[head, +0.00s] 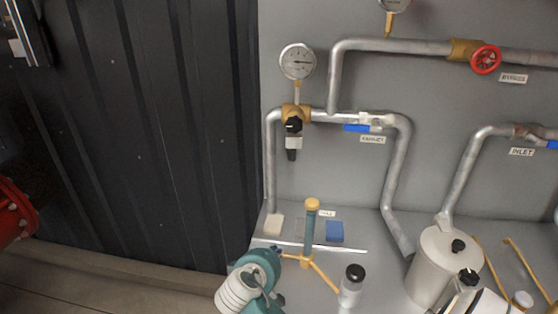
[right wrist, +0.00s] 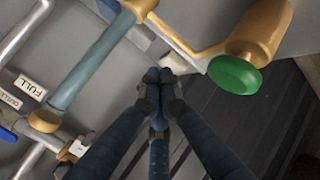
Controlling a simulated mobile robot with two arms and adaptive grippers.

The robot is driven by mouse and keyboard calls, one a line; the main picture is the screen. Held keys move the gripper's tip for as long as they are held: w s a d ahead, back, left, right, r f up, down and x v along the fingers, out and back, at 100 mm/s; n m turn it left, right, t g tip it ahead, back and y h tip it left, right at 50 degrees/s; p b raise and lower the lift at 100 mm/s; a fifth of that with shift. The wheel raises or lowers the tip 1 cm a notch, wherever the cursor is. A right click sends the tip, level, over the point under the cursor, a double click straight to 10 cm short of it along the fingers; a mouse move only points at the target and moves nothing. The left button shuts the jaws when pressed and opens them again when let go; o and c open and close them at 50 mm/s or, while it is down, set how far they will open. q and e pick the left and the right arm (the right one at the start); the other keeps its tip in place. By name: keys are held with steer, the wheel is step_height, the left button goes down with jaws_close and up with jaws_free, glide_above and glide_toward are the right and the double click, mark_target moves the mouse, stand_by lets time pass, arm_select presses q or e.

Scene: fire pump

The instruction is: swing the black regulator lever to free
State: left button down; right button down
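The black regulator lever (head: 292,155) hangs straight down below a brass fitting (head: 295,112) on the grey panel, under a round gauge (head: 298,61). A pale band crosses its middle. No gripper touches it in the head view. I cannot make it out in the right wrist view. My right gripper (right wrist: 157,76) shows in the right wrist view with its dark fingertips together and nothing visible between them. Behind its tips are the panel and a dark ribbed surface. I cannot make out its fingers in the head view. My left gripper is not in view.
A blue-grey tube (head: 310,230) with gold ends stands below the lever and also shows in the right wrist view (right wrist: 92,65). A green cap (right wrist: 234,75) is close to the right gripper. A red handwheel (head: 485,60) is at upper right. A dark ribbed wall (head: 150,130) fills the left.

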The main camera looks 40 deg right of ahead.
steer(key=w+d+r+n+t+h, duration=0.1)
steer(key=w+r+h, duration=0.2)
steer(key=w+r, duration=0.3)
steer(key=w+d+r+n+t+h, duration=0.1)
steer(key=w+r+h, duration=0.2)
steer(key=w+r, duration=0.4)
step_height(320, 180, up, 5)
steer(key=shift+r, duration=0.2)
steer(key=shift+r, duration=0.1)
